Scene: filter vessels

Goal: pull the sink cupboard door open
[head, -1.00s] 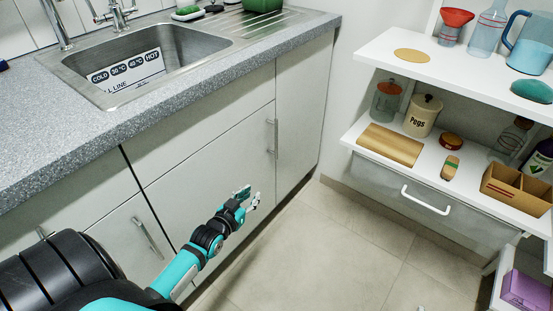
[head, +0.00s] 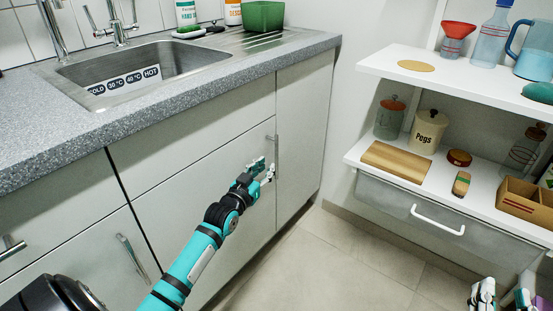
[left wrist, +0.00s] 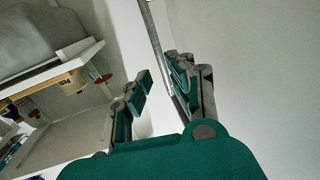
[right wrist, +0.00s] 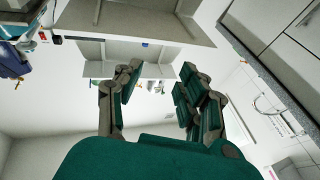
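The sink cupboard door (head: 200,190) is a flat pale panel under the sink and looks shut. Its handle (head: 277,150) is an upright metal bar near its right edge. My left gripper (head: 265,168) is open beside the lower part of the handle. In the left wrist view the handle (left wrist: 151,32) runs down from the top toward the gap between the open fingertips (left wrist: 157,75). I cannot tell whether a finger touches it. My right gripper (head: 500,296) is at the bottom right of the head view, open and empty; its parted fingers show in the right wrist view (right wrist: 160,82).
The grey worktop (head: 190,95) overhangs the doors. On the right stands a white shelf unit (head: 385,62) with jars and a drawer with a white handle (head: 437,220). The floor (head: 325,250) between cupboard and shelves is clear. Another door handle (head: 131,257) is at left.

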